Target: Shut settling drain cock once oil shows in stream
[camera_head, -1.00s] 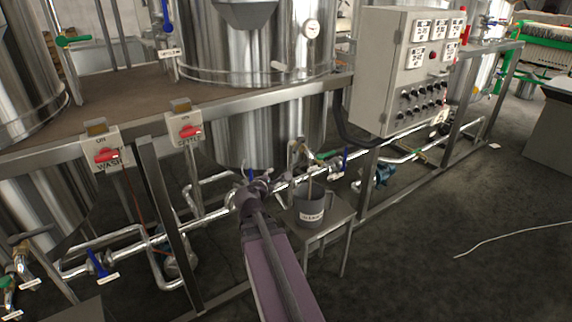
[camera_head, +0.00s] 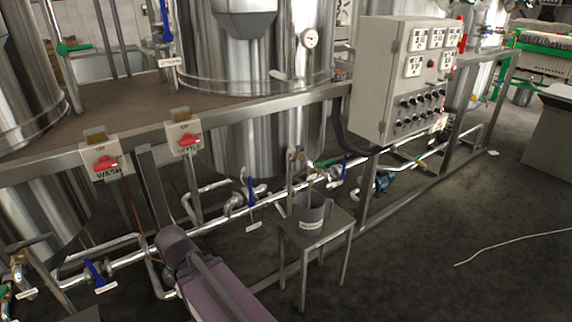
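The settling drain cock looks to be the small tap with a green handle (camera_head: 322,163), on the pipework below the middle tank. A thin tan stream (camera_head: 310,180) appears to fall from its spout into a grey labelled mug (camera_head: 312,212). The stream is too small to tell oil from water with certainty. The mug stands on a small metal stand (camera_head: 322,237). My arm reaches in from the bottom, left of the stand, and ends in front of the lower pipe. My gripper's fingers are hidden behind the arm, clear of the cock.
Blue valve handles (camera_head: 251,190) (camera_head: 344,166) flank the cock along the pipe. WASH (camera_head: 106,165) and SETTLE (camera_head: 188,141) switches sit on the platform edge. A grey control box (camera_head: 400,85) overhangs at right.

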